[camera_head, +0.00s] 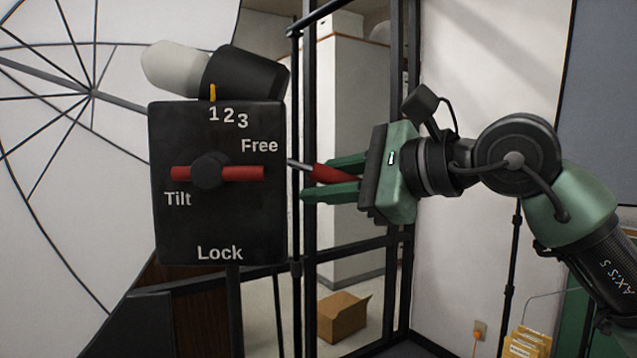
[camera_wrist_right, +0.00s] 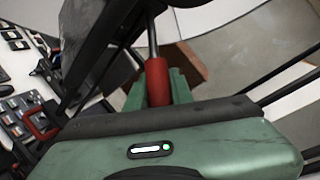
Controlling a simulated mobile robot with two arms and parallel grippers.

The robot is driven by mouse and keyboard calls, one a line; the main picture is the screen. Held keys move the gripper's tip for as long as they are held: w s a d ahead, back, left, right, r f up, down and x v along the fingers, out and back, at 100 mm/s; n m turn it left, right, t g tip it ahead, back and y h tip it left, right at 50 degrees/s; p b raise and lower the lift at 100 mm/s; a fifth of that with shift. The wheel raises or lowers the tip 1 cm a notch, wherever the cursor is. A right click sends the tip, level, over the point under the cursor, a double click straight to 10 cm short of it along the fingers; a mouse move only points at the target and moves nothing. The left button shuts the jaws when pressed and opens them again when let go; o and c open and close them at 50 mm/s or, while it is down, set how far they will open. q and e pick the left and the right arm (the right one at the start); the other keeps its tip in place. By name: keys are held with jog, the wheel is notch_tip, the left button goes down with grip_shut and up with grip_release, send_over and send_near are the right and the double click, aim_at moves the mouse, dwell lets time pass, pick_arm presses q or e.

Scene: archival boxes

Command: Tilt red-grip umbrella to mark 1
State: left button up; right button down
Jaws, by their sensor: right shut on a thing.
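The white umbrella (camera_head: 45,200) with dark ribs fills the left of the head view. In front of it stands a black box (camera_head: 215,235) marked 1, 2, 3, Free, Tilt and Lock. Its red knob bar (camera_head: 240,173) lies level, its left end just above the word Tilt. A metal rod with a red grip (camera_head: 330,175) sticks out from the box's right side. My right gripper (camera_head: 317,179) is shut on this red grip, which also shows between the fingers in the right wrist view (camera_wrist_right: 158,82). My left gripper is out of view.
A black-and-white cylinder (camera_head: 245,80) sits tilted on top of the box. Black frame posts (camera_head: 309,230) rise just behind the gripper. An open cardboard box (camera_head: 343,315) lies on the floor behind. Yellow envelopes (camera_head: 527,343) stand at the lower right.

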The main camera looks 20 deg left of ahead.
aim_at(351, 178)
jog(key=shift+r, duration=0.1)
jog(key=c, duration=1.3)
grip_release()
jog(key=shift+o, duration=0.2)
jog(key=shift+d+b, duration=0.25)
jog(key=shift+b, duration=0.05)
jog(key=b+v, duration=0.3)
jog(key=v, duration=0.4)
jog(key=shift+d, duration=0.25)
jog(key=shift+a, duration=0.1)
